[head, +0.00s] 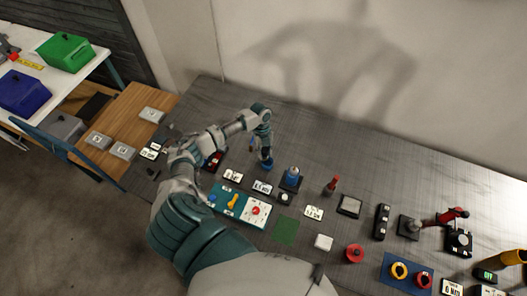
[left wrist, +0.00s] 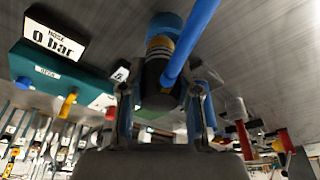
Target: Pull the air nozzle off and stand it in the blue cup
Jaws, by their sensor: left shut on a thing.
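My left gripper (head: 265,150) is low over the bench, beside a blue cylinder with a pale top (head: 292,175) on a black base. In the left wrist view my left gripper (left wrist: 163,112) is shut on a dark cylindrical piece with a gold band (left wrist: 158,75), which I take for the air nozzle. A blue tube (left wrist: 190,40) crosses in front of it. A round blue thing (left wrist: 165,22), perhaps the blue cup, shows beyond the piece; whether they touch I cannot tell. A small blue thing (head: 266,164) also shows under the gripper in the head view. My right gripper is out of view.
A teal panel (head: 222,211) with a yellow lever (head: 232,201) and red button (head: 255,210) lies near my left arm. A sign reading 0 bar (left wrist: 53,38) stands close by. Labels, a green mat (head: 285,231) and a blue tray (head: 385,273) lie rightward. The back strip is clear.

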